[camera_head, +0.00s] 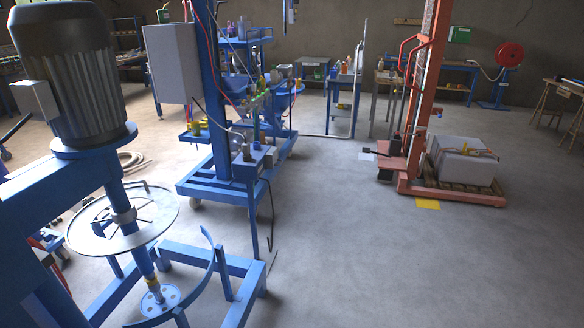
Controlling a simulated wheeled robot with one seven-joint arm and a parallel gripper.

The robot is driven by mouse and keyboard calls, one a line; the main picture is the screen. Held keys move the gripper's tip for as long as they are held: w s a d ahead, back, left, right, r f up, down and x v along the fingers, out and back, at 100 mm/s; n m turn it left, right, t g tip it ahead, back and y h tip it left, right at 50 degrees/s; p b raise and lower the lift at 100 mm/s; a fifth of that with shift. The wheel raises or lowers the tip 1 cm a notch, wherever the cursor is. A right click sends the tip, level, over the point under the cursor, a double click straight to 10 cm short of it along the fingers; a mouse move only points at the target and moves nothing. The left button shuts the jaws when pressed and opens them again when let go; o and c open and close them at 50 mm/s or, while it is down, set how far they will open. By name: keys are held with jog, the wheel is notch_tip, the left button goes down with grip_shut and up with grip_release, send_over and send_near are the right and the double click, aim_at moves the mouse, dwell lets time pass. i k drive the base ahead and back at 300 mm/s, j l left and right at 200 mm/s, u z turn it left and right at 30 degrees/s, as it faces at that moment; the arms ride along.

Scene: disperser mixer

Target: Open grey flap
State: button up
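A blue disperser mixer stands at the left, with a dark ribbed motor (72,75) on top. A blue shaft (120,197) runs down from it to a round blue plate (160,298) near the floor. A round, pale grey see-through lid (92,238) with a rim surrounds the shaft; it lies about level. A light grey box (173,65) with a flat front is fixed to a blue column (218,90) behind the mixer. I cannot tell which of these is the grey flap. My gripper is not in view.
A curved blue bar (213,262) and blue floor frame (190,254) stand at the mixer's foot. An orange lift (418,110) with a boxed pallet load (462,163) stands at the right. The grey floor (400,265) in the right foreground is clear.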

aim_at(272, 155)
jog(key=i+l+u, duration=0.5)
jog(key=i+l, duration=0.25)
jog(key=i+l+u, duration=0.4)
jog(key=i, duration=0.4)
jog(key=i+l+u, duration=0.4)
jog(key=i+l, duration=0.3)
jog(key=i+l+u, duration=0.4)
jog(key=i+l, duration=0.2)
jog(key=l, duration=0.25)
